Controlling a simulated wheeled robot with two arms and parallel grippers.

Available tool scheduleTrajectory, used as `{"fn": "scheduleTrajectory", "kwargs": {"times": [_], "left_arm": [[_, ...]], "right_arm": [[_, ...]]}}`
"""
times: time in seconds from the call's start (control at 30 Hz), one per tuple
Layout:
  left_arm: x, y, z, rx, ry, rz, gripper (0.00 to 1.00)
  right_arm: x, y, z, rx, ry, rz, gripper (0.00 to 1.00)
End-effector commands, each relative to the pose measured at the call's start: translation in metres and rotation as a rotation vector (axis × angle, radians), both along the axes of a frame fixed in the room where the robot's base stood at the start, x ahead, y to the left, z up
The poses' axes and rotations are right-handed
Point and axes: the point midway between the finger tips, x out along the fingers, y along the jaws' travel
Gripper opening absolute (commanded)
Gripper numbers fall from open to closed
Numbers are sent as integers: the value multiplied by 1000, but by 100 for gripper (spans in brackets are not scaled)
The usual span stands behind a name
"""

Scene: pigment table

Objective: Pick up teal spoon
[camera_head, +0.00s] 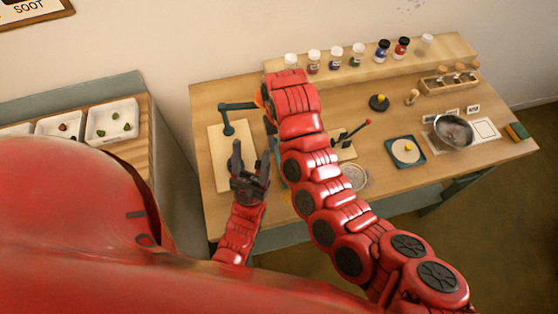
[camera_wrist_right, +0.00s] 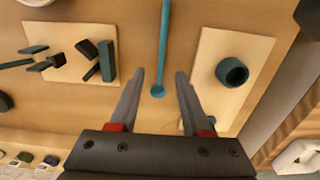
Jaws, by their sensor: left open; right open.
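The teal spoon (camera_wrist_right: 163,40) shows in the right wrist view as a long thin handle running up the middle, with its small round end between my right fingers. My right gripper (camera_wrist_right: 160,78) is open, its two fingers on either side of that end and nothing gripped. Whether they touch the spoon or hover above it I cannot tell. In the head view my right arm covers most of the spoon; a small teal bit (camera_head: 278,152) shows beside the arm. My left gripper (camera_head: 251,168) is open and empty, over the table's left front part.
A pale board (camera_wrist_right: 205,42) with a dark teal ring-shaped piece (camera_wrist_right: 232,72) lies right of the spoon in the wrist view. Another board (camera_wrist_right: 70,70) holds dark blocks at left. A shelf with jars (camera_head: 335,56), a metal bowl (camera_head: 453,132) and a teal tray (camera_head: 404,164) stand on the table (camera_head: 375,150).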

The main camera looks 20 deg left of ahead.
Motion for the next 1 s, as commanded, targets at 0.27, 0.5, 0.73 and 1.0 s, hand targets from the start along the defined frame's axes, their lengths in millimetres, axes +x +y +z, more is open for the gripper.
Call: {"fn": "scheduleTrajectory", "kwargs": {"times": [0.27, 0.5, 0.73, 1.0], "left_arm": [[0, 0, -8, 0, 0, 0, 58], [0, 0, 8, 0, 0, 0, 58], [0, 0, 22, 0, 0, 0, 58], [0, 0, 24, 0, 0, 0, 58]], "right_arm": [[0, 0, -32, 0, -1, 1, 48], [1, 1, -42, -3, 1, 2, 48], [3, 3, -70, -4, 1, 2, 48], [3, 4, -85, 1, 0, 0, 48]]}}
